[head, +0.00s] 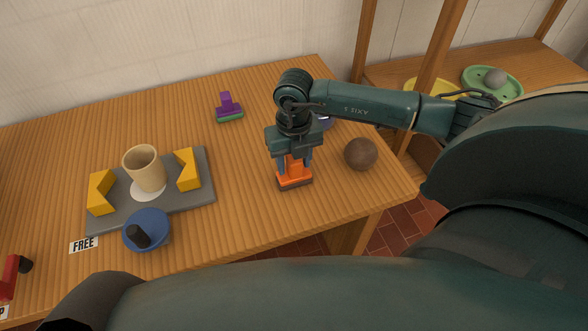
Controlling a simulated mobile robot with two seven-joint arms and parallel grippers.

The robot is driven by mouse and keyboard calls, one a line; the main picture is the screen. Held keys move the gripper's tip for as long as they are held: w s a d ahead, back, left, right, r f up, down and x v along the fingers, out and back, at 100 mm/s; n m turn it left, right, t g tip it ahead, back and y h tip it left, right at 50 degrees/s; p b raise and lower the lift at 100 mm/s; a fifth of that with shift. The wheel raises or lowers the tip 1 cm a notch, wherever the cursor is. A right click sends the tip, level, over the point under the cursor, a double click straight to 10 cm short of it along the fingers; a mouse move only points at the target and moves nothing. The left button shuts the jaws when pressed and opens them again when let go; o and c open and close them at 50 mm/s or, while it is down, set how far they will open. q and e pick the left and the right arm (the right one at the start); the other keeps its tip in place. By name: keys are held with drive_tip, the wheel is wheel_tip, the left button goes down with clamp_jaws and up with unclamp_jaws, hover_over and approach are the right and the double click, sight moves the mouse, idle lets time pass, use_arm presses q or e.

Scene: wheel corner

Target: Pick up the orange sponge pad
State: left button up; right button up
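The orange sponge pad (294,177) has an upright orange grip on a block with a dark underside. It sits on the right part of the wooden table, near the front edge. My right gripper (294,162) points down from above it, with one finger on each side of the orange grip. I cannot tell whether the fingers press on it. The gripper hides the top of the grip. My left gripper is not in view.
A brown ball (361,154) lies just right of the pad. A purple pad with a green underside (229,108) stands further back. At left, a grey board (205,182) bears yellow blocks and a beige cup (145,168); a blue round thing (147,229) is in front.

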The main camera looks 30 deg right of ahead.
clamp_jaws()
wheel_tip(320, 180, up, 10)
drive_tip(key=shift+r, duration=0.1)
idle(0.6)
drive_tip(key=c, duration=0.5)
unclamp_jaws()
drive_tip(key=shift+c, duration=1.2)
